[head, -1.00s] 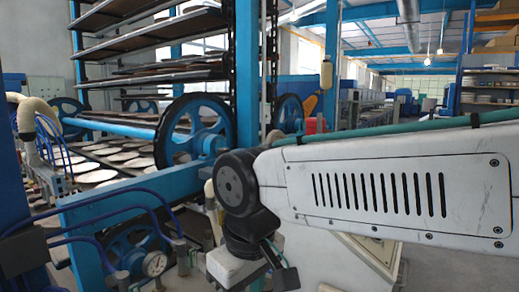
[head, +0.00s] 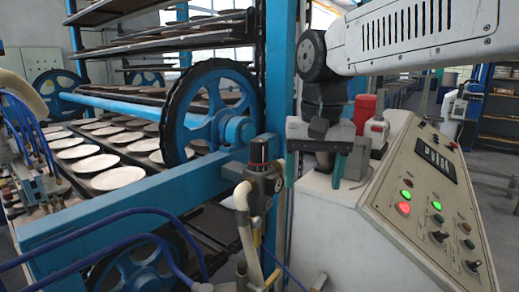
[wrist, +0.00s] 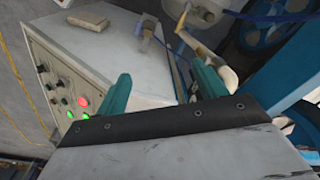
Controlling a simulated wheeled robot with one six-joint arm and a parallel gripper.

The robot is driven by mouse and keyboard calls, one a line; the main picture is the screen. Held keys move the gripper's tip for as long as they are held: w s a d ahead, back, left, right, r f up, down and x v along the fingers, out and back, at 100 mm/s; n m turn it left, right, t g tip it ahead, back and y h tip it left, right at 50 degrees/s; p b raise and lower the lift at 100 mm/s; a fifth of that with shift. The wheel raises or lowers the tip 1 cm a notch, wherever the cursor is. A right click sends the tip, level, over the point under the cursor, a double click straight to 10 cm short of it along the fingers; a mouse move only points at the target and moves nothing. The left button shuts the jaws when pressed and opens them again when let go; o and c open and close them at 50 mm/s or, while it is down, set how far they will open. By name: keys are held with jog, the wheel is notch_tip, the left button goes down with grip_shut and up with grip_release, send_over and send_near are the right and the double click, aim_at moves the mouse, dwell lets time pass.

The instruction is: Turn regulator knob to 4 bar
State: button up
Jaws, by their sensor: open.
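The regulator (head: 260,182) stands upright at the end of the blue beam, near the middle of the head view. Its knob (head: 259,149) is the dark cap on top, with a reddish band below it. No scale reading can be made out. My gripper (head: 315,176) is right of the regulator, pointing down, with its teal fingers apart and nothing between them. The fingers do not appear to touch the knob. The wrist view shows the open gripper (wrist: 162,88) too. I cannot pick out the knob there for certain.
A control cabinet (head: 405,205) with lit red and green buttons stands right of the regulator. The blue dryer frame (head: 130,222) and its wheel (head: 212,112) are to the left. Blue hoses (head: 110,215) cross the lower left. A beige hose (head: 243,225) hangs below the regulator.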

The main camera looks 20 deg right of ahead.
jog(key=w+r+m, duration=0.4)
jog(key=w, duration=1)
jog(key=m, duration=0.3)
send_over(259, 140)
jog(key=shift+s+r+g, duration=0.25)
jog(key=shift+r+g, duration=0.15)
jog(key=shift+r, duration=0.05)
jog(key=shift+w+f, duration=0.1)
jog(key=shift+w, duration=0.15)
jog(key=shift+w+f, duration=0.1)
jog(key=shift+f, duration=0.25)
notch_tip(259, 140, down, 7)
jog(key=shift+r, duration=0.1)
jog(key=c, duration=1)
